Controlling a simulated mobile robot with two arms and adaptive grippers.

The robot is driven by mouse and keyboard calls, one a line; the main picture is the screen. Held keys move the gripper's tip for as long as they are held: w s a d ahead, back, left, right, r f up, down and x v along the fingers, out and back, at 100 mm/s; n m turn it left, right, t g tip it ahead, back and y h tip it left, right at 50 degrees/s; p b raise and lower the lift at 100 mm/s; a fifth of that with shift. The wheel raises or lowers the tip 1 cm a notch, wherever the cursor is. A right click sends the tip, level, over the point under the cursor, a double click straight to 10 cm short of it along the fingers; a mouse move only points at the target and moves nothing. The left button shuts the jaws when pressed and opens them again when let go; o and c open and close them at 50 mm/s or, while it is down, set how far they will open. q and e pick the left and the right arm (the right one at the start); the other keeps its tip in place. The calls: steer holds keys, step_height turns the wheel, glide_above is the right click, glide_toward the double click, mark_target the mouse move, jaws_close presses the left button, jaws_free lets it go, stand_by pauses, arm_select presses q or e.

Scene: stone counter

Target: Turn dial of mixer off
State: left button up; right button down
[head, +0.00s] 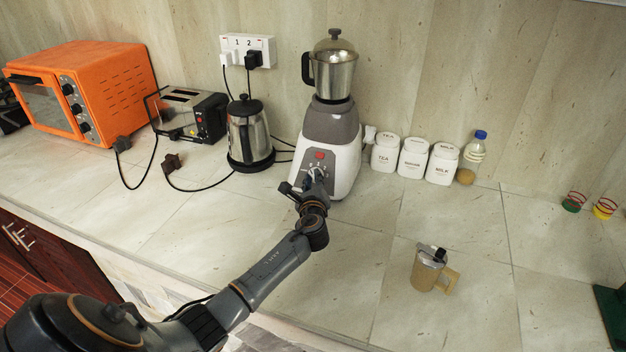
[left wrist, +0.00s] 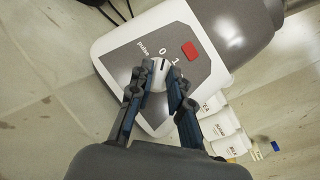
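The mixer (head: 335,150) stands upright on the counter, with a white and grey base and a steel jar (head: 334,75) on top. In the left wrist view its grey panel shows a red switch (left wrist: 190,51), the marks 0 and 1, and the word pulse. The light grey dial (left wrist: 157,78) has a dark line on its upper part, near the 0. My left gripper (head: 311,183) is at the mixer's front. Its two fingers (left wrist: 158,82) stand on either side of the dial, very close to it. I cannot tell whether they press on it. My right gripper is not in view.
A kettle (head: 249,138), toaster (head: 190,113) and orange oven (head: 85,88) stand left of the mixer, with loose cords. White canisters (head: 413,158) and a bottle (head: 471,160) stand right. The counter between is clear.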

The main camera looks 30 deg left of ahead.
arm_select(q)
steer(key=shift+o, duration=0.9)
steer(key=shift+s, duration=0.1)
steer(key=v, duration=1.2)
